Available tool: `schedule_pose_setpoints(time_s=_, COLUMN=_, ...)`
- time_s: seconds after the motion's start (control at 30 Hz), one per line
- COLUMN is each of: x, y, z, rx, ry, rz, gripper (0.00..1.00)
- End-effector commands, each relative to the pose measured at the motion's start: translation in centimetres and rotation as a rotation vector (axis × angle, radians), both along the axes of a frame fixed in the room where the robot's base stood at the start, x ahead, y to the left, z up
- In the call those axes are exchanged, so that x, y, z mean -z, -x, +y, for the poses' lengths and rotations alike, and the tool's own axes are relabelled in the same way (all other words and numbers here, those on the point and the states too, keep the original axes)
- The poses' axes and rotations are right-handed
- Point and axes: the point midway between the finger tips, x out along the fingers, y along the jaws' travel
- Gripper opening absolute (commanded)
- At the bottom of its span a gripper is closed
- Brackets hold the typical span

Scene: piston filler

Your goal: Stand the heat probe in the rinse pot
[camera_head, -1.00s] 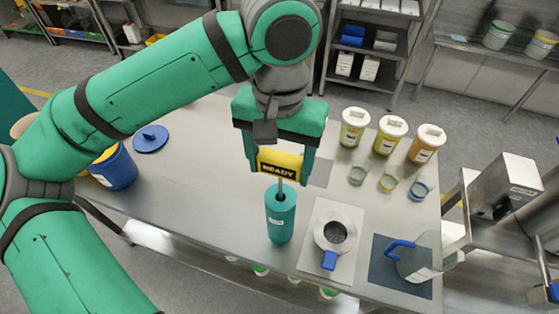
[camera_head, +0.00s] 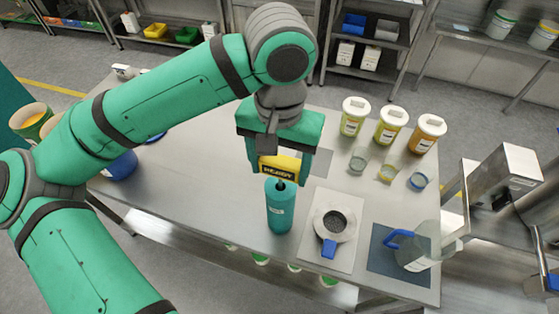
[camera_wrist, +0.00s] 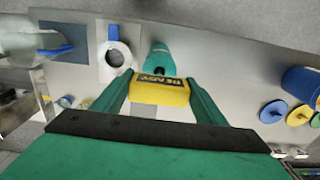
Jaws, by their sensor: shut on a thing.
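My gripper (camera_head: 279,172) is shut on the yellow head of the heat probe (camera_head: 279,163), which bears a "READY" label. The probe points down, and its grey rod enters the opening at the top of the teal rinse pot (camera_head: 280,212). Only a short bit of rod shows; the rest is hidden inside the pot. The yellow head sits slightly above the pot's rim. The pot stands upright on the steel table. In the wrist view the fingers hold both ends of the probe head (camera_wrist: 160,91), with the pot (camera_wrist: 160,60) just beyond.
Right of the pot, a round container with a blue handle (camera_head: 329,248) stands on a pale mat. A clear jug (camera_head: 420,250) stands on a dark mat. Lidded tubs (camera_head: 389,126) and small glass cups (camera_head: 388,173) stand at the back right. A blue bucket (camera_head: 122,166) is left.

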Motion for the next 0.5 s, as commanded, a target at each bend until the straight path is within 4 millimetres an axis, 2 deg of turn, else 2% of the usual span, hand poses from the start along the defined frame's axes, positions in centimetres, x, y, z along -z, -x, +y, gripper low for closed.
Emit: schedule_pose_setpoints(time_s=0.5, x=2.2, y=0.0, z=0.0, rx=0.0, ry=0.002, rz=0.001, gripper=0.43)
